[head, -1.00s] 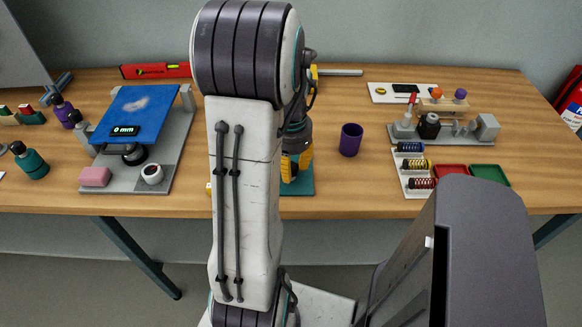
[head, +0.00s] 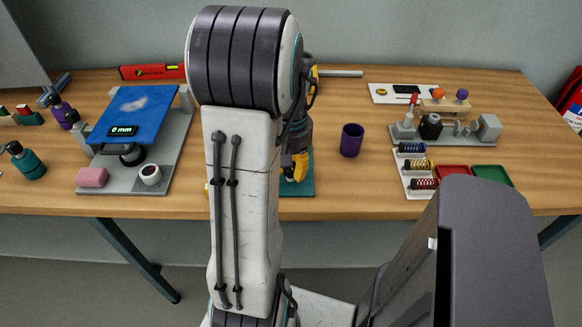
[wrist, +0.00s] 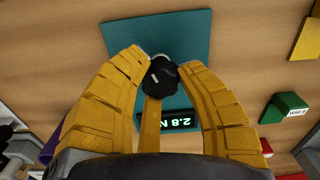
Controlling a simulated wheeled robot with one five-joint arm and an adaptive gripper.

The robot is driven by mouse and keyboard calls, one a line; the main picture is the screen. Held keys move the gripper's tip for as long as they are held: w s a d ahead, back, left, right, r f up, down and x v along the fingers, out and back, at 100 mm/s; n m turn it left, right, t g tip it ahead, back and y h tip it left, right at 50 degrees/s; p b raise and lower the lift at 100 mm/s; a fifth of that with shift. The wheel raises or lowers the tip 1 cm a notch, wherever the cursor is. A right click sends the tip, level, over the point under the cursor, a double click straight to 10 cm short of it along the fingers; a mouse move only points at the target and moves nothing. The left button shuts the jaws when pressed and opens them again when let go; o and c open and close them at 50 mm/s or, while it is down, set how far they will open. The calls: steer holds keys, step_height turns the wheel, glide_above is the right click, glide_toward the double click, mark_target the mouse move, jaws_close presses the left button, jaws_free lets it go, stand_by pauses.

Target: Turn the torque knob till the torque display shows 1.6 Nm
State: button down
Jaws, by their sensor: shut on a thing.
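The torque knob (wrist: 161,78) is black and round with a pale mark, on a teal panel (wrist: 178,32) in the wrist view. My gripper (wrist: 163,66) is shut on the knob, its yellow fingers at either side. In the head view my gripper (head: 297,168) is partly behind my arm, over the teal panel (head: 304,186). The knob and display are hidden there.
A purple cup (head: 351,140) stands right of the panel. A grey fixture with a blue plate (head: 136,108) stands to the left. A rack of coloured springs (head: 415,166) and red and green trays are at the right. A red level (head: 152,72) lies at the back.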

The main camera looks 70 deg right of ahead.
steer(key=n, duration=0.5)
steer(key=shift+a+f+n, duration=0.15)
steer(key=shift+n, duration=0.15)
stand_by(0.4)
steer(key=c, duration=0.8)
jaws_free()
steer(key=shift+r, duration=0.65)
step_height(320, 180, up, 11)
steer(key=shift+f, duration=0.1)
